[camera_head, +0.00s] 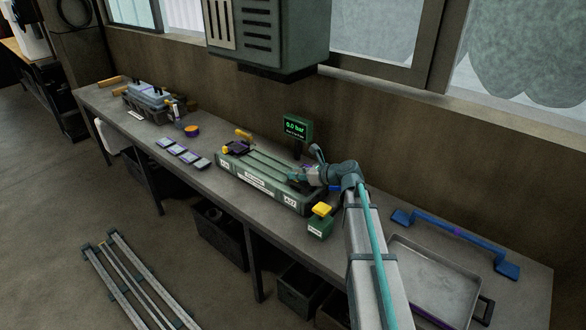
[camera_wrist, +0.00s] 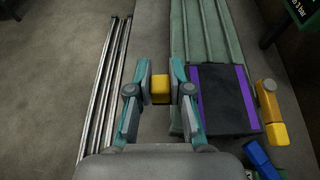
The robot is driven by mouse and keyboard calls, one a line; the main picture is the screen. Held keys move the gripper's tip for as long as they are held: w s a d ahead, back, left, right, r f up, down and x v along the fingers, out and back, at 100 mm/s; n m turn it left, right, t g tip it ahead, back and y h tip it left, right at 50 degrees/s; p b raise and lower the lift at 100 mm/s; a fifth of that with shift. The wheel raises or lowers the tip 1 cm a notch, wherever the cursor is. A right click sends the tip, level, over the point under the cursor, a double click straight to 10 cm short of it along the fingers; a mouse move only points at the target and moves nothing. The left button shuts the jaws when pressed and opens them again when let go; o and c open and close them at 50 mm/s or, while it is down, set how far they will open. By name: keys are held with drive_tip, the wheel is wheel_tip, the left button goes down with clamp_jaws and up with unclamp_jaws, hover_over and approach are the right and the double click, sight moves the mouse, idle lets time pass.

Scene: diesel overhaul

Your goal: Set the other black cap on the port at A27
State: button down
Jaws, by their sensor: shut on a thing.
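The long green grooved block (camera_head: 262,170) lies on the bench, with a label reading A27 (camera_head: 290,201) at its right end. My gripper (camera_head: 293,175) is low by that end. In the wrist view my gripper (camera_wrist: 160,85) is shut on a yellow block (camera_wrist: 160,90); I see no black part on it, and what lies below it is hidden. Right of the fingers, a black pad with purple edges (camera_wrist: 223,98) lies on the green block. A similar dark pad (camera_head: 237,148) sits at the block's left end. The port itself cannot be made out.
An orange lever (camera_wrist: 271,112) and a blue piece (camera_wrist: 260,160) stand right of the pad. A small green box with a yellow top (camera_head: 320,220) stands in front of the A27 end. A display (camera_head: 297,128) reads 0.0 bar. A metal tray (camera_head: 430,280) lies right.

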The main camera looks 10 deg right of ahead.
drive_tip(key=w, duration=0.6)
drive_tip(key=shift+m+t, duration=0.3)
drive_tip(key=f+b, duration=0.5)
drive_tip(key=shift+s+a, duration=0.3)
drive_tip(key=shift+a, duration=0.05)
drive_tip(key=shift+f+b, duration=0.35)
drive_tip(key=shift+f, duration=0.7)
drive_tip(key=shift+r+p, duration=0.1)
drive_tip(key=shift+p, duration=0.25)
drive_tip(key=shift+f, duration=0.55)
idle(0.4)
drive_tip(key=c, duration=1)
unclamp_jaws()
drive_tip(key=shift+h, duration=0.3)
